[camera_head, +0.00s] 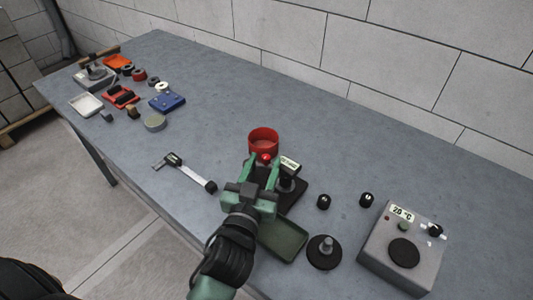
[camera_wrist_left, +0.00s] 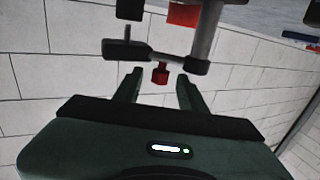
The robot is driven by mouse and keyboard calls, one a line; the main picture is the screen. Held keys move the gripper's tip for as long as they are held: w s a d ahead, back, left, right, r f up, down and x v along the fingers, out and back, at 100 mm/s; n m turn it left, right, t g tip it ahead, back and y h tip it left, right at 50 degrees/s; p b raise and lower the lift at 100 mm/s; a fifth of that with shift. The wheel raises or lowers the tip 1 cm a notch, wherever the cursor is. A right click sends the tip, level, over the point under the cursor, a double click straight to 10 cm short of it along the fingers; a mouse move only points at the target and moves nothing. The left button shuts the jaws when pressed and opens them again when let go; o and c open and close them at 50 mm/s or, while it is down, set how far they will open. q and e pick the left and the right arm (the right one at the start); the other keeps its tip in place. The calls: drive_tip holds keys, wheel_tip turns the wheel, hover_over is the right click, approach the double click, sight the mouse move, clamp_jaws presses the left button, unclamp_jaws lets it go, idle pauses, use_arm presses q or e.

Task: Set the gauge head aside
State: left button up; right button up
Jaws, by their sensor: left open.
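My left gripper (camera_head: 262,166) is open over the middle of the table, in front of a small stand with a dark base (camera_head: 293,198). A small red knob (camera_head: 265,157) shows between its fingertips. In the left wrist view the red knob (camera_wrist_left: 160,74) hangs below a dark arm (camera_wrist_left: 180,65) joined to a grey post (camera_wrist_left: 206,35), just beyond the open fingertips (camera_wrist_left: 160,82). A light-faced display (camera_head: 290,163) is beside the gripper, partly hidden; I cannot tell for sure that it is the gauge head. My right gripper is out of view.
A red cup (camera_head: 263,143) stands behind the gripper. A green tray (camera_head: 283,238), a black disc with a post (camera_head: 324,252) and a grey box marked 20 °C (camera_head: 377,250) are nearby. A caliper-like tool (camera_head: 190,173) lies left. The table between it and the far-left clutter is clear.

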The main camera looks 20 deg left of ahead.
use_arm(q)
drive_tip(key=shift+w, duration=1.25)
clamp_jaws()
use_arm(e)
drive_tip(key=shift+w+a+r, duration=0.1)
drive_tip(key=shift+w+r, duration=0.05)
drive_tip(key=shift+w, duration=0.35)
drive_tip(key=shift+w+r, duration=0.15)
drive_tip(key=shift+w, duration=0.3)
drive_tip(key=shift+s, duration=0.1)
